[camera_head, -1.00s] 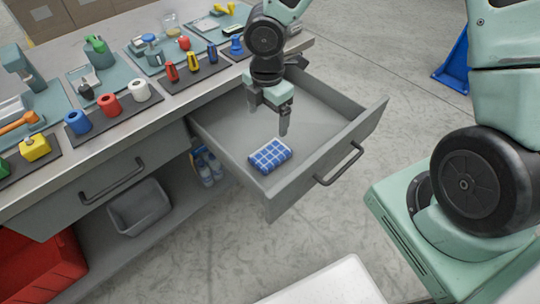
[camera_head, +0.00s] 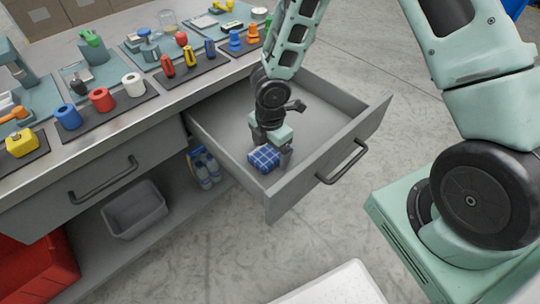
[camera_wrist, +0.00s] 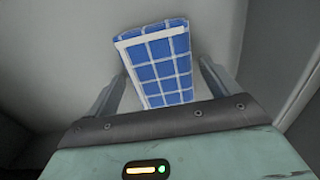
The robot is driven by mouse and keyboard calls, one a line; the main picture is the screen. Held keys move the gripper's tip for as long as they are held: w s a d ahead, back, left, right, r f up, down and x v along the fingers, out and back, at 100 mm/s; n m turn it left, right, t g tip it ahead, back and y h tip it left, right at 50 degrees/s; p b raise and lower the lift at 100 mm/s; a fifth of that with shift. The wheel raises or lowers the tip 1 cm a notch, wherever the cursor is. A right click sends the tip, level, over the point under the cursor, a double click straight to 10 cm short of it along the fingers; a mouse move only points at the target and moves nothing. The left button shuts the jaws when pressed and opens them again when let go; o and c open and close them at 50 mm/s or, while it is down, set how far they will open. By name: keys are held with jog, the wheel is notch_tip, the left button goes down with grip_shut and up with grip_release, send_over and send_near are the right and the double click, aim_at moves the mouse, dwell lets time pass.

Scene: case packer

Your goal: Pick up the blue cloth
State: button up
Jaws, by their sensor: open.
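The blue cloth (camera_head: 263,159) is folded, with a white grid pattern, and lies in the front left part of the open drawer (camera_head: 327,149). In the wrist view the cloth (camera_wrist: 160,62) lies between the two open fingers of my gripper (camera_wrist: 160,88), tilted a little. My gripper (camera_head: 272,155) is low in the drawer, right over the cloth, and hides part of it in the head view. I cannot tell whether the fingers touch the cloth.
The drawer walls stand close around my gripper, with a handle (camera_head: 342,163) on the front. The worktop (camera_head: 165,97) beside it holds several spools and tools on mats. A grey bin (camera_head: 134,209) stands on the shelf below. The rest of the drawer floor is clear.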

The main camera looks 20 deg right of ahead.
aim_at(270, 151)
jog(key=shift+f, duration=0.1)
jog(key=c, duration=1.2)
jog(key=shift+o, duration=0.2)
notch_tip(270, 151, up, 10)
jog(key=p, duration=0.3)
jog(key=shift+o, duration=0.9)
